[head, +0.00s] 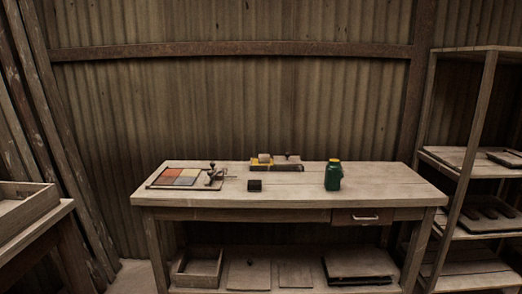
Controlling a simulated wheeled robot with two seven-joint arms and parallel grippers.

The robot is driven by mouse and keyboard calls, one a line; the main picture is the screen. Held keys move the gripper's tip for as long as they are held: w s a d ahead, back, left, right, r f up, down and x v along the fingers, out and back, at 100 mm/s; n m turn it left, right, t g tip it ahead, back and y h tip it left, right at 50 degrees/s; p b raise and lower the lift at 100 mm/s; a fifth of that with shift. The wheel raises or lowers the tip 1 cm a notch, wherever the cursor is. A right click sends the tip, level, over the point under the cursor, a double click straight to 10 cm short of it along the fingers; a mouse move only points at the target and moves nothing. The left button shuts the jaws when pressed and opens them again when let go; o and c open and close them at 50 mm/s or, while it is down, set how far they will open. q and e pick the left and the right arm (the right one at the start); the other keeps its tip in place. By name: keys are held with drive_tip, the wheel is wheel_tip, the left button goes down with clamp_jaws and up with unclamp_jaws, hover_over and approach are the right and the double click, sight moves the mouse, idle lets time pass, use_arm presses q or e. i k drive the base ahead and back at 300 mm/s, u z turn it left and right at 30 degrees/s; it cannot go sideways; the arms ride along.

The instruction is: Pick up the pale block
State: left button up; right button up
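A small pale block (264,158) sits at the back of the wooden workbench (385,187), on or against a yellow piece (256,163). It is small in the head view, so I cannot tell exactly what it rests on. Neither of my grippers shows in this view.
A tray of coloured tiles (181,177) with a metal press (215,176) lies on the left. A dark block (255,185) and a green jar with a yellow lid (333,176) stand nearer the front. The bench's right end is clear. Shelves (470,155) stand at right.

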sight(263, 158)
drive_tip(key=i, duration=0.3)
drive_tip(key=z, duration=1.6)
drive_tip(key=i, duration=2.55)
drive_tip(key=u, duration=3.4)
